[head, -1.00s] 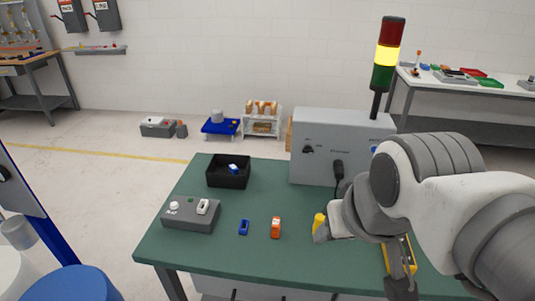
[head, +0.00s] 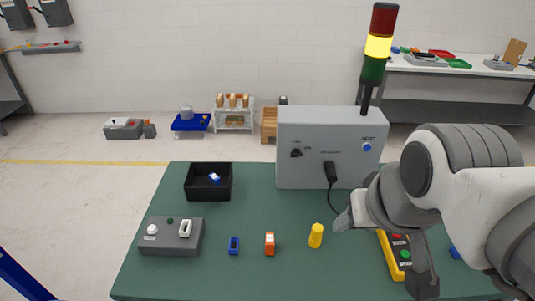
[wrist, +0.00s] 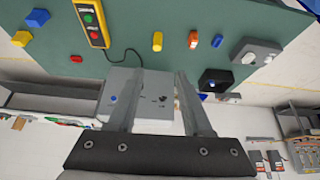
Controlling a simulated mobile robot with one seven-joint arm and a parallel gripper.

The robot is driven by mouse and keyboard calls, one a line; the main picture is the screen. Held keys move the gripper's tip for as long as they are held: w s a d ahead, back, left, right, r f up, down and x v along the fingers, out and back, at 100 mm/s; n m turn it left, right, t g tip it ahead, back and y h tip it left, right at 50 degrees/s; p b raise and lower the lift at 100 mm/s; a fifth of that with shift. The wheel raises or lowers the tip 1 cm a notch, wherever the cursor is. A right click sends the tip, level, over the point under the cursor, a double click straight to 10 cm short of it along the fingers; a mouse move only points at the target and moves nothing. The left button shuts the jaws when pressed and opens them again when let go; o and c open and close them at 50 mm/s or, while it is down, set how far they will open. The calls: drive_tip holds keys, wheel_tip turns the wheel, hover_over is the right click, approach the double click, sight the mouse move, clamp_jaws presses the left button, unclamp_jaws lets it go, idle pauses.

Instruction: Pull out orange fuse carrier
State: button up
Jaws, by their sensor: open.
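The orange fuse carrier (head: 270,243) stands on the green bench top, small and with a pale patch low on its front. In the wrist view it is the orange piece (wrist: 193,40) near the top, right of the yellow cylinder. A similar blue piece (head: 234,245) stands to its left, and the yellow cylinder (head: 316,235) to its right. My gripper (wrist: 158,75) is open, with nothing between its fingers, and is apart from the carrier. In the head view it is to the right of the yellow cylinder, its fingers partly hidden by my arm.
A grey box (head: 160,243) with a white piece and a knob stands at the bench's left. A black bin (head: 192,191) holding a blue piece is behind it. A grey cabinet (head: 315,125) with a black plug and cable stands at the back. A yellow button pendant (head: 392,262) lies right.

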drive_tip(key=o, duration=0.4)
drive_tip(key=shift+c, duration=0.2)
drive_tip(key=shift+o, duration=0.9)
drive_tip(key=shift+w+a+r, duration=0.1)
drive_tip(key=shift+w, duration=0.2)
drive_tip(key=w+a+f+g+p, duration=0.25)
drive_tip(key=w+a+f, duration=0.2)
drive_tip(key=w, duration=0.35)
drive_tip(key=w+a+f+g+p, duration=0.2)
drive_tip(key=w+a+f+p, duration=0.15)
drive_tip(key=w+f, duration=0.35)
drive_tip(key=shift+g, duration=0.55)
drive_tip(key=w+a+f, duration=0.1)
drive_tip(key=f, duration=0.2)
drive_tip(key=w+a+f, duration=0.1)
drive_tip(key=a+f, duration=0.1)
drive_tip(key=w+a+f+p, duration=0.1)
drive_tip(key=f, duration=0.2)
drive_tip(key=shift+a+f, duration=0.15)
drive_tip(key=shift+f, duration=0.2)
